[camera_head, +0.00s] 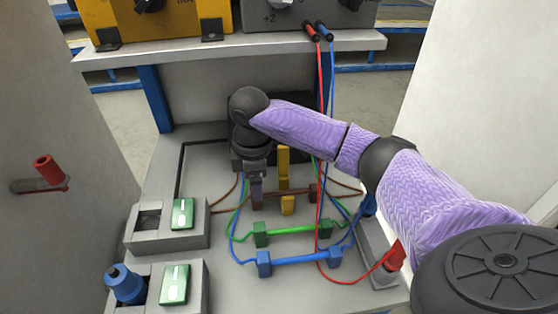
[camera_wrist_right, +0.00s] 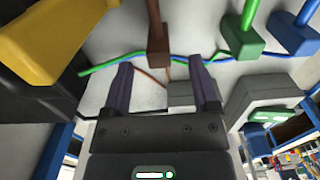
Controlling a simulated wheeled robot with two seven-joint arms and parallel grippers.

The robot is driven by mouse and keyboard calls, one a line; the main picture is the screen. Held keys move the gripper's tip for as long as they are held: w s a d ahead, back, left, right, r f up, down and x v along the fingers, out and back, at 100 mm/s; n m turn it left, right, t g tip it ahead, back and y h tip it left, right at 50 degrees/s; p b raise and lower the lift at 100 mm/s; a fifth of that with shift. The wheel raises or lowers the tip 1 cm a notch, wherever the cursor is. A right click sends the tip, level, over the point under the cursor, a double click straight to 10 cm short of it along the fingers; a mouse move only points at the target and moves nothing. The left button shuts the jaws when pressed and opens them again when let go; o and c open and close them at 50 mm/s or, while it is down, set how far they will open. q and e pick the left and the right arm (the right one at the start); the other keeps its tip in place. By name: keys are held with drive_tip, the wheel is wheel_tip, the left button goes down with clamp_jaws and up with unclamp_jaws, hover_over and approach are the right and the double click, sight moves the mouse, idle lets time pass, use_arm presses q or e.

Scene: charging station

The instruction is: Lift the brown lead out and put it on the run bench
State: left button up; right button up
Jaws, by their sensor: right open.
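The brown lead (camera_head: 285,192) lies on the grey bench (camera_head: 190,262), with a brown block at each end; its left block is partly hidden by my right gripper. My right gripper (camera_head: 256,190) points down over that left block. In the right wrist view my right gripper (camera_wrist_right: 160,65) is open, its dark fingers apart. A brown block (camera_wrist_right: 157,46) shows just past the fingertips, between them in the picture; I cannot tell whether they touch it. My left gripper is not in view. I cannot tell which surface is the run bench.
A green lead (camera_head: 290,230) and a blue lead (camera_head: 298,259) lie in front. Red and blue wires hang from the shelf (camera_head: 240,43). Two grey holders with green displays (camera_head: 183,213) stand at left.

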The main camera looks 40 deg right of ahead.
sight(286, 194)
drive_tip(key=f+b, duration=0.1)
drive_tip(key=f, duration=0.2)
drive_tip(key=f+b, duration=0.1)
drive_tip(key=f, duration=0.1)
drive_tip(key=shift+s+d+f+b, duration=0.1)
drive_tip(key=shift+d+f+b, duration=0.15)
drive_tip(key=shift+d+b, duration=0.1)
drive_tip(key=shift+r, duration=0.15)
drive_tip(key=shift+c, duration=0.4)
drive_tip(key=c, duration=0.7)
clamp_jaws()
